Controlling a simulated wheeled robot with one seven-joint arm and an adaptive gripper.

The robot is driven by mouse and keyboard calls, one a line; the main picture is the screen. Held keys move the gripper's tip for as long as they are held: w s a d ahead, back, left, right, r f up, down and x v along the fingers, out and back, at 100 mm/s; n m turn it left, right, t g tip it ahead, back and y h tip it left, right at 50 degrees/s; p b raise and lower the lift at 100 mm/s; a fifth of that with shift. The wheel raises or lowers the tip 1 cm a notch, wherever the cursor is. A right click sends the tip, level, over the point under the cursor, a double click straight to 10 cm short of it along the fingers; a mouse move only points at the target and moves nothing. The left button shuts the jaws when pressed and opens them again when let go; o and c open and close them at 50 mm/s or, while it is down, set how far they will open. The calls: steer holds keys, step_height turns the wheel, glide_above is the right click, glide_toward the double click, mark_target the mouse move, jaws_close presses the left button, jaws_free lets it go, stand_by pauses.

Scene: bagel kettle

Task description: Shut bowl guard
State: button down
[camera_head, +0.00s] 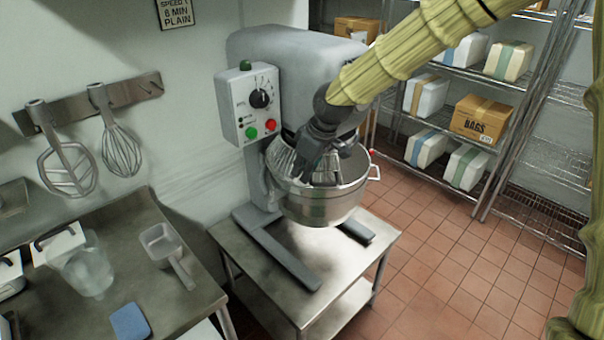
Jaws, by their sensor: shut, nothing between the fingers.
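A grey stand mixer (300,62) stands on a low steel table, with a steel bowl (318,208) under its head. A wire bowl guard (281,157) shows at the left of the bowl's top, partly hidden by my gripper. My gripper (318,180) is shut and empty, at the front of the bowl's opening and close to the guard. I cannot tell whether it touches the guard.
A control box (250,103) with buttons and a dial sits on the mixer's left side. A bench (190,290) with a scoop (165,248) and a blue sponge (130,322) is at left. Wire shelves (470,190) with boxes and bags stand at right. The tiled floor (440,265) is clear.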

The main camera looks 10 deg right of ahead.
steer(key=v, duration=1.1)
steer(key=n+g+y+p, duration=0.1)
steer(key=n+y+p, duration=0.4)
steer(key=n+p, duration=0.15)
glide_toward(333, 168)
steer(key=s+r, duration=0.2)
steer(key=shift+n, duration=0.25)
steer(key=shift+s+a+r+p+x, duration=0.15)
steer(key=shift+p+x, duration=0.35)
steer(key=shift+x, duration=0.9)
steer(key=shift+s+a+p+x, duration=0.1)
steer(key=shift+p+x, duration=0.45)
steer(key=shift+x, duration=0.85)
steer(key=shift+s+a+r+p+x, duration=0.15)
steer(key=shift+p+x, duration=0.35)
steer(key=shift+x, duration=0.9)
steer(key=shift+p+x, duration=0.3)
steer(key=shift+x, duration=0.7)
steer(key=shift+f, duration=0.1)
steer(key=shift+d+f+g+y+b, duration=0.1)
steer(key=shift+d+g+y+b, duration=0.05)
steer(key=shift+g+y+b, duration=0.15)
